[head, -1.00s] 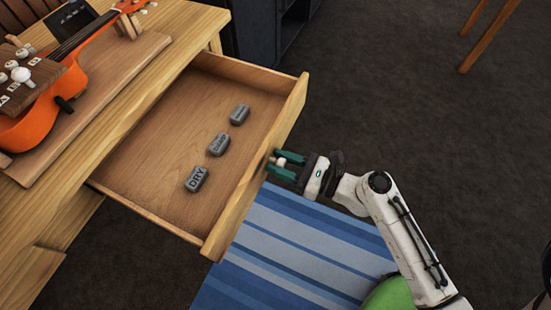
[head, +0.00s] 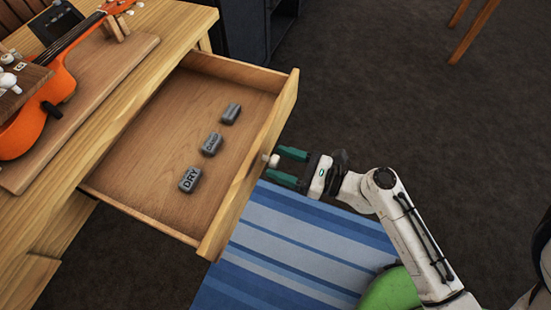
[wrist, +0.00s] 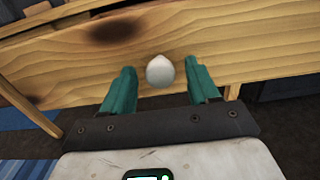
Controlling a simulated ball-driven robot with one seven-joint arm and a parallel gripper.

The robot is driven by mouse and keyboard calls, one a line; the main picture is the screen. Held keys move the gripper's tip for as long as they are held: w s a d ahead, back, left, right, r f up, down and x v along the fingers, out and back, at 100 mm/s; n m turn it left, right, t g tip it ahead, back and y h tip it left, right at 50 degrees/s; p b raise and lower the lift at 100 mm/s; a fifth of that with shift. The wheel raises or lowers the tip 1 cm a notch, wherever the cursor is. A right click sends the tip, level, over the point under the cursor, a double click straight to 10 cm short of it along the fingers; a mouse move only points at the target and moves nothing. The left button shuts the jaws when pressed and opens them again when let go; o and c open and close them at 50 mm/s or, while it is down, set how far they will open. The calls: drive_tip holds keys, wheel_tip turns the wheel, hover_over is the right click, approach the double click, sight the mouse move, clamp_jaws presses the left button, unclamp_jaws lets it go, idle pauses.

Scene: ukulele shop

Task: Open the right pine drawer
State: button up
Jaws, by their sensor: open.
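The pine drawer (head: 160,215) is pulled well out of the wooden table in the head view. Its front panel (wrist: 250,48) fills the upper part of the wrist view, with a dark knot at the left. A round white knob (head: 273,160) sits on the front; it also shows in the wrist view (wrist: 160,71). My gripper (head: 287,167) is open, with its green fingers spread to either side of the knob and a gap on both sides. In the head view the knob is at or just beyond the fingertips. Several grey blocks, one marked DRY (head: 190,180), lie inside the drawer.
An orange ukulele (head: 45,105) rests on a wooden board on the table (head: 120,95). A blue striped rug (head: 290,250) and a green rounded object (head: 395,290) lie below. Dark carpet to the right is clear, with wooden legs (head: 475,30) farther off.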

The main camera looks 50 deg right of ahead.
drive_tip(key=v, duration=0.8)
drive_tip(key=shift+s, duration=0.3)
drive_tip(key=shift+r, duration=0.1)
drive_tip(key=s+a+f+n+g+y+p, duration=0.1)
drive_tip(key=a+n+g+p, duration=0.25)
drive_tip(key=n+g, duration=0.45)
drive_tip(key=a+f+n+g+y+p, duration=0.1)
drive_tip(key=a+n+g+p, duration=0.25)
drive_tip(key=n, duration=0.85)
drive_tip(key=s+d+r+n+g+h+p, duration=0.2)
drive_tip(key=d+r+n+g+h+p, duration=0.2)
drive_tip(key=r+n+h, duration=0.3)
drive_tip(key=shift+s+d+n+g+h+p, duration=0.3)
drive_tip(key=shift+n+g+h, duration=0.1)
drive_tip(key=shift+n, duration=2.2)
idle(1.5)
